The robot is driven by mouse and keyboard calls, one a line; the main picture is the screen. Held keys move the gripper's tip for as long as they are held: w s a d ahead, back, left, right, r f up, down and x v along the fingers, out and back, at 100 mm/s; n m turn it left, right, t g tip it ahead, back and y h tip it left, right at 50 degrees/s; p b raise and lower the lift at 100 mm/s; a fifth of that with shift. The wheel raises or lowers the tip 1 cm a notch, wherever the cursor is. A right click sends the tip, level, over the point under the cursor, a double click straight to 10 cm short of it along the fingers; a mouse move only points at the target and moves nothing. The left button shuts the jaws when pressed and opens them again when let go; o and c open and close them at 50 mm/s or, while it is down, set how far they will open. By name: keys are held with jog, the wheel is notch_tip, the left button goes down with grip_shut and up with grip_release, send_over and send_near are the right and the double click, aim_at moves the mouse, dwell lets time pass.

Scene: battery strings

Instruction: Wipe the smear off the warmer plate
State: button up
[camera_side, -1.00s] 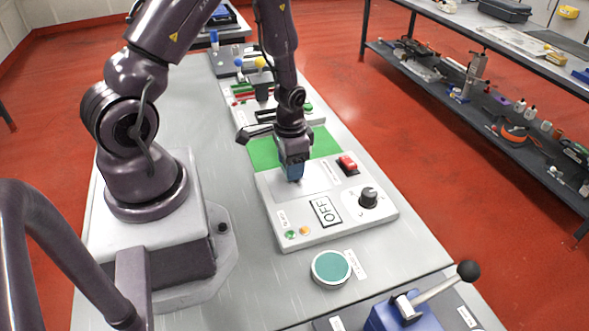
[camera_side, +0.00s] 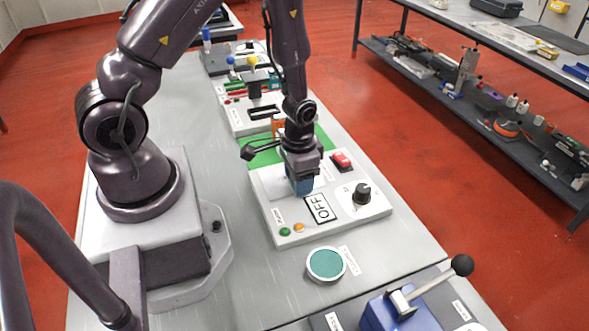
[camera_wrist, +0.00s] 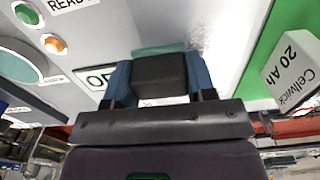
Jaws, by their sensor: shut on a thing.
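The warmer plate (camera_side: 270,184) is a pale panel on top of a light grey control box (camera_side: 262,208). My gripper (camera_side: 300,184) points down over its right part, at or just above the surface. In the wrist view my gripper (camera_wrist: 158,82) has its two blue fingers shut on a dark block (camera_wrist: 160,72) with a teal strip (camera_wrist: 160,50) showing beyond it, seemingly a wiping pad. The plate (camera_wrist: 226,28) shows as a pale surface there.
The box carries a red switch (camera_side: 342,160), a black knob (camera_side: 361,193), an OFF sign (camera_side: 320,208), and green (camera_side: 285,231) and orange (camera_side: 299,227) lamps. A teal round dish (camera_side: 326,264) sits in front. A labelled Cellwick block (camera_wrist: 295,70) stands on the green mat (camera_wrist: 263,52).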

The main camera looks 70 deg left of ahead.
jog(key=shift+a, duration=3.3)
jog(key=shift+a+r, duration=0.15)
jog(key=shift+r, duration=0.45)
jog(key=shift+a+r, duration=0.15)
jog(key=shift+r, duration=0.4)
notch_tip(320, 180, up, 6)
jog(key=shift+f, duration=0.15)
jog(key=shift+s, duration=0.1)
